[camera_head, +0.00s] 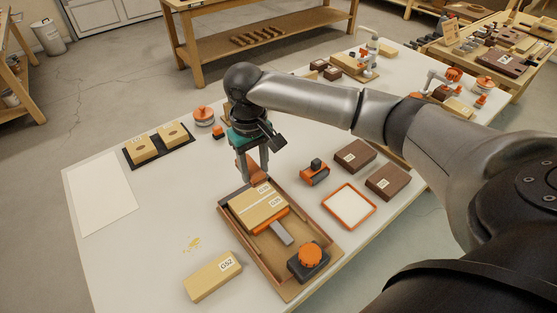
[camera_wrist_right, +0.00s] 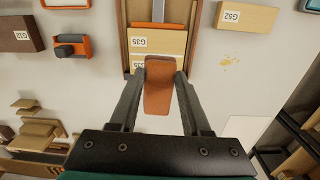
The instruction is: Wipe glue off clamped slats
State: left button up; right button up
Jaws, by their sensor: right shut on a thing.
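My right gripper (camera_head: 255,168) is shut on an orange-brown block (camera_head: 258,176). It holds the block at the far end of the wooden tray (camera_head: 227,213). In the right wrist view the block (camera_wrist_right: 158,95) sits between the two fingers (camera_wrist_right: 158,85) and covers part of the slats. The pale slats (camera_head: 256,212) lie side by side in the tray, with small white labels. An orange clamp bar (camera_head: 268,222) with a grey handle (camera_head: 282,233) lies against their near side. Glue on the slats is too small to make out. My left gripper is not in view.
A dark block with an orange knob (camera_head: 310,255) sits at the tray's near end. Block G52 (camera_head: 213,277) and yellow crumbs (camera_head: 193,243) lie left of the tray. An orange-rimmed dish (camera_head: 350,222), orange-and-black tool (camera_head: 314,173) and brown blocks (camera_head: 388,182) lie right.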

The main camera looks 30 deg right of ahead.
jog(key=d+f+b, duration=0.2)
jog(key=f, duration=0.1)
jog(key=d+f+b, duration=0.1)
jog(key=d+f, duration=0.1)
jog(key=f, duration=0.2)
jog(key=d+f+b, duration=0.2)
jog(key=f, duration=0.2)
jog(key=shift+b, duration=0.3)
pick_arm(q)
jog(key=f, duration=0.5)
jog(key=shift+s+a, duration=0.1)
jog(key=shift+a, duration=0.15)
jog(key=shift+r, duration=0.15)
pick_arm(e)
jog(key=shift+p, duration=0.75)
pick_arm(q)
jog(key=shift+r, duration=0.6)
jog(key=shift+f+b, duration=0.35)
pick_arm(e)
jog(key=shift+f, duration=0.75)
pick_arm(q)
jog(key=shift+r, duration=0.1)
pick_arm(e)
jog(key=shift+n, duration=0.3)
